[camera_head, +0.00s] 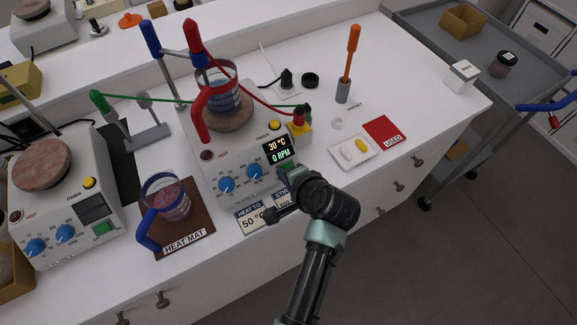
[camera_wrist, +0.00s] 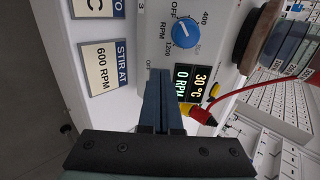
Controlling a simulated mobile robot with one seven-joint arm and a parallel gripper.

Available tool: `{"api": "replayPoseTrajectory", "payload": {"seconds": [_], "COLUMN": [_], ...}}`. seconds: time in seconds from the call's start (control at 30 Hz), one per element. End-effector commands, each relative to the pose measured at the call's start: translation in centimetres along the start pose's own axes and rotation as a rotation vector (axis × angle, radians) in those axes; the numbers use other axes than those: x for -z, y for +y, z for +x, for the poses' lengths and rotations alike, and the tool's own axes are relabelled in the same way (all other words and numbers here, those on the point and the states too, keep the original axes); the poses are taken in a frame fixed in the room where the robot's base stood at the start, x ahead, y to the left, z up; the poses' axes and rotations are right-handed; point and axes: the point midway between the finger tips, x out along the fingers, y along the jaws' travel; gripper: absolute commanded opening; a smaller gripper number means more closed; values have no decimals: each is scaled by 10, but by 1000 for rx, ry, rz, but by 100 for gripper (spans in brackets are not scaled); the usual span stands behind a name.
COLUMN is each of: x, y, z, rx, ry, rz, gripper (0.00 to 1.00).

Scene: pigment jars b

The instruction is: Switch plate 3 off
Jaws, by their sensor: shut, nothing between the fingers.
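Plate 3 (camera_head: 226,160) is the white hot plate in the middle of the bench. Its lit display (camera_head: 280,150) reads 30 °C and 0 RPM; the wrist view shows the same display (camera_wrist: 187,81). It has two blue knobs, one seen close in the wrist view (camera_wrist: 185,33). My gripper (camera_head: 292,176) is at the front right corner of the plate, just below the display. In the wrist view its fingers (camera_wrist: 160,78) are together and empty, pointing at the front panel beside the display. They hide the power switch area there; an "OFF" marking shows beside them.
A beaker (camera_head: 217,88) stands on plate 3, with a red clamp and cable near it. Cards (camera_head: 252,219) lie in front. The heat mat (camera_head: 188,234) with a beaker and a second hot plate (camera_head: 65,195) are left. A white tray (camera_head: 355,150) is right.

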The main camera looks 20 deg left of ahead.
Motion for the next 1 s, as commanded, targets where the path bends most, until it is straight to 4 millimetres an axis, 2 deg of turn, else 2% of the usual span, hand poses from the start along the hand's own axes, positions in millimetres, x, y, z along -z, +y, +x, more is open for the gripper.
{"api": "replayPoseTrajectory", "payload": {"seconds": [0.57,0.77,1.0], "x": [1,0,0], "y": [0,-2,-3], "z": [10,3,-21], "rx": [2,0,-1], "ry": [2,2,1], "rz": [0,0,2], "gripper": [0,0,0]}}
